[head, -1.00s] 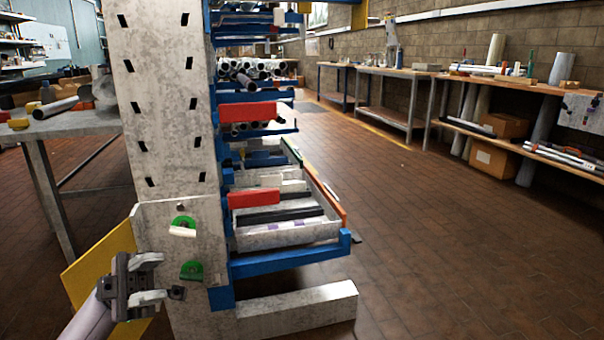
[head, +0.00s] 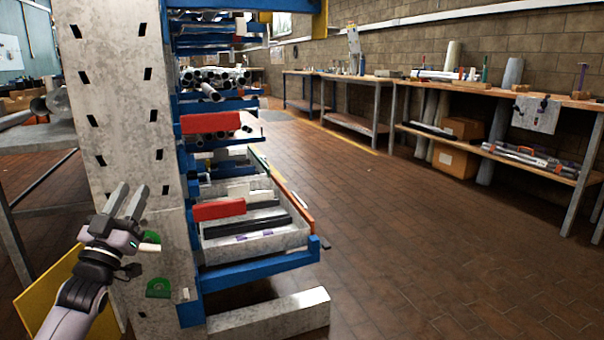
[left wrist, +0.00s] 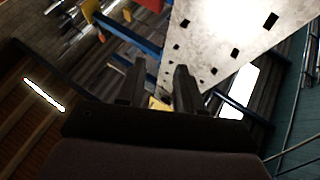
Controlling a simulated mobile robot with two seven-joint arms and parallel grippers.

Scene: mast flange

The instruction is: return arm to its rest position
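My left gripper (head: 127,201) is at the lower left of the head view, in front of the grey slotted mast (head: 122,110). Its two fingers point up and stand apart with nothing visible between them. The left wrist view shows the same two fingers (left wrist: 158,88) apart, with the mast (left wrist: 215,40) beyond them, at the upper right. My right gripper is not in view.
A blue rack with trays (head: 262,270) stands right of the mast. A yellow plate (head: 45,300) is behind my left arm. A grey beam (head: 268,316) lies on the floor. Workbenches (head: 480,150) line the brick wall; the floor between (head: 400,230) is clear.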

